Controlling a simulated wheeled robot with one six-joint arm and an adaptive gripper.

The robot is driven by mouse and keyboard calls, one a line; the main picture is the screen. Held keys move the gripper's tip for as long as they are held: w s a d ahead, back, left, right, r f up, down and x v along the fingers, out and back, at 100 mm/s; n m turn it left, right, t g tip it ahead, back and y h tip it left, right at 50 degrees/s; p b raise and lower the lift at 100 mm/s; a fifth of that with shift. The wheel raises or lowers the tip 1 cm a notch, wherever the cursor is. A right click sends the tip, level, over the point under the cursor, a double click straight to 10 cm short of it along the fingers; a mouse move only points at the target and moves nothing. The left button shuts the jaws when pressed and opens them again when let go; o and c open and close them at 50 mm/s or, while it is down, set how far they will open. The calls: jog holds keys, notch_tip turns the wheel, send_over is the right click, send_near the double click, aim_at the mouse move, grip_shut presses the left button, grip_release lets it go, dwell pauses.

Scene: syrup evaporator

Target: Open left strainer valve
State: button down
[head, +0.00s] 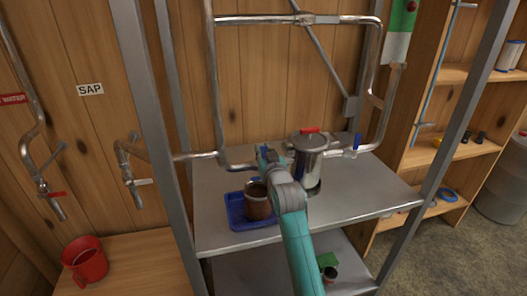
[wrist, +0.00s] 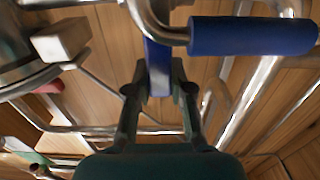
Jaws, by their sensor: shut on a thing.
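The metal strainer (head: 308,165) with a red top knob stands on the steel shelf, joined to pipes on both sides. The left strainer valve has a blue handle (wrist: 157,65); in the head view my arm mostly hides it. My gripper (wrist: 158,92) is shut on this handle, one finger on each side; it also shows in the head view (head: 270,162), just left of the strainer. The right strainer valve (head: 357,141) has a blue handle pointing up. In the wrist view a larger blue cylinder (wrist: 252,36) lies level, close right of the held handle.
A blue tray (head: 235,222) with a brown cup (head: 259,203) sits below my gripper. Metal pipes (head: 219,80) and steel posts (head: 157,130) frame the shelf. The shelf's right front is clear.

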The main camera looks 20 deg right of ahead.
jog(key=shift+a, duration=0.1)
jog(key=a+f+n, duration=0.3)
jog(key=a+n, duration=0.3)
jog(key=n, duration=0.5)
dwell(0.3)
jog(key=shift+a+f, duration=0.1)
jog(key=shift+f, duration=0.05)
jog(key=c, duration=1)
grip_release()
notch_tip(320, 180, up, 10)
